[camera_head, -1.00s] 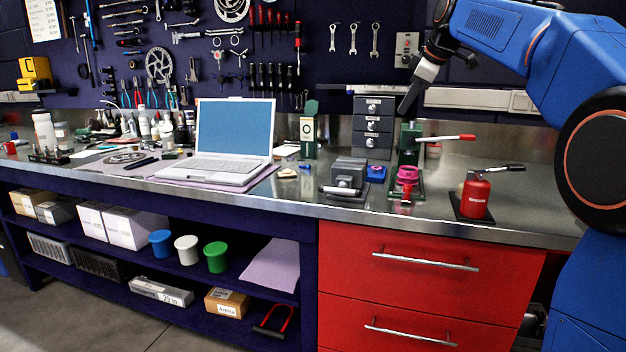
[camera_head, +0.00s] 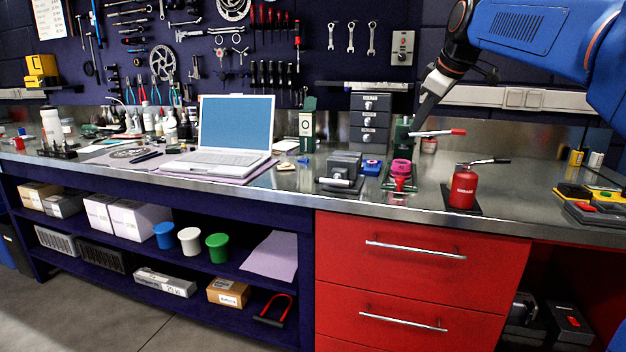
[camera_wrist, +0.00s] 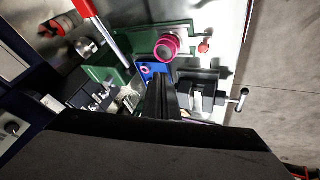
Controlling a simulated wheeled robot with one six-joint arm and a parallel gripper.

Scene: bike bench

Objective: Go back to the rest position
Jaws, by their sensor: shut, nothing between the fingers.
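My gripper (camera_head: 424,112) is in the upper right of the head view, on my blue arm, pointing down and left above the back of the bench (camera_head: 480,211). It is shut and empty. In the wrist view my gripper (camera_wrist: 161,85) shows as dark fingers pointing at the bench below. Beneath it are a green press with a red-handled lever (camera_head: 437,133), a magenta ring (camera_head: 401,168) and a small blue item (camera_head: 371,166). The magenta ring also shows in the wrist view (camera_wrist: 166,48). The fingertips overlap the green press in the head view; I cannot tell the gap.
A grey vise (camera_head: 343,172), a red grease pot (camera_head: 463,187) and a grey drawer cabinet (camera_head: 371,122) stand around the press. An open laptop (camera_head: 232,135) is to the left. Tools hang on the dark wall. Yellow-and-black items (camera_head: 590,200) lie at the right end.

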